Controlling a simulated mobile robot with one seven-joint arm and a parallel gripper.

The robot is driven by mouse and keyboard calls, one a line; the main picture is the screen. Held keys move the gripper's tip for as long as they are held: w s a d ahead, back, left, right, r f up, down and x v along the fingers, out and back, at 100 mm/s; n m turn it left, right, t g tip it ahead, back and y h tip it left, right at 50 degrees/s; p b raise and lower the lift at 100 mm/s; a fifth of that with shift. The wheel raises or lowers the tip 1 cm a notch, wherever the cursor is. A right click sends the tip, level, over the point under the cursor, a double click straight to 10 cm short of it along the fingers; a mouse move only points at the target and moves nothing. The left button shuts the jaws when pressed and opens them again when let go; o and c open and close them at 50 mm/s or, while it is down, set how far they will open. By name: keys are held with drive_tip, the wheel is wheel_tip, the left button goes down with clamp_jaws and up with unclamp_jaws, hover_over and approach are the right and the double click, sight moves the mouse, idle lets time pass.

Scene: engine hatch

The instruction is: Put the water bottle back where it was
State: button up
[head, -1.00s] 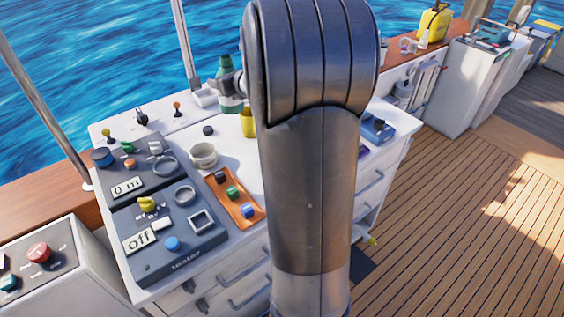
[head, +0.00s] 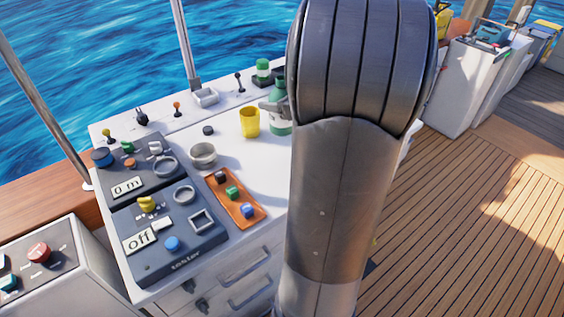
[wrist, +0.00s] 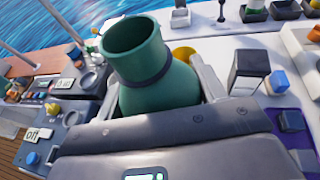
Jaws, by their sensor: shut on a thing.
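The water bottle (head: 280,118) is green with a dark band at its neck. In the head view it is upright beside the yellow cup, partly hidden by my arm. My gripper (head: 274,106) is shut on it. In the wrist view the bottle (wrist: 158,85) stands between my two fingers (wrist: 160,97), its open mouth tilted to the upper left. Its base is hidden there, and I cannot tell whether it touches the white counter.
The yellow cup (head: 250,121) is just left of the bottle. A metal ring-shaped bowl (head: 203,154), an orange tray (head: 236,201) and a dark tester panel (head: 165,235) lie further left. A green-topped item (head: 262,70) stands behind. A dark block (wrist: 249,68) stands right in the wrist view.

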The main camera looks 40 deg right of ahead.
wheel_tip(320, 180, down, 13)
drive_tip(key=shift+r, duration=0.1)
idle(0.6)
drive_tip(key=shift+f, duration=0.2)
drive_tip(key=o, duration=1.2)
